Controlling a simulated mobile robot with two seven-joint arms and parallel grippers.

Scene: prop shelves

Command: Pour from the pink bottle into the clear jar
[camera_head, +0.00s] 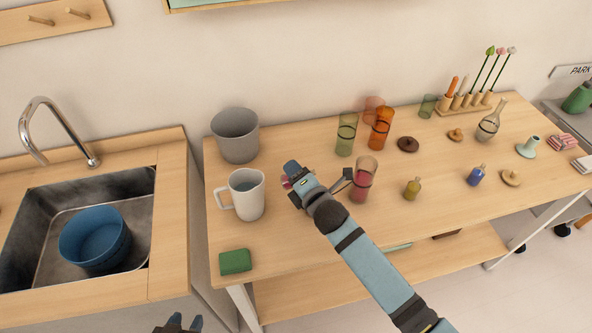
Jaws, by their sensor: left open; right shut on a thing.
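My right gripper (292,178) is shut above the table, just right of the white jug. A small pink part of the thing it holds, seemingly the pink bottle (285,183), shows at its left side; the rest is hidden by the gripper. A clear flask-shaped vessel (489,126) with a narrow neck and dark band stands upright at the table's back right, far from both grippers. I cannot tell if it is the clear jar. A pinkish see-through tumbler (363,181) stands right of my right gripper. My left gripper (181,324) is open and low at the bottom edge.
The white jug (246,195), grey bin (236,136) and green block (235,262) are on the table's left. Green (346,134) and orange (381,129) tumblers stand behind. Small olive (412,188) and blue (478,176) bottles stand right. The front middle is clear.

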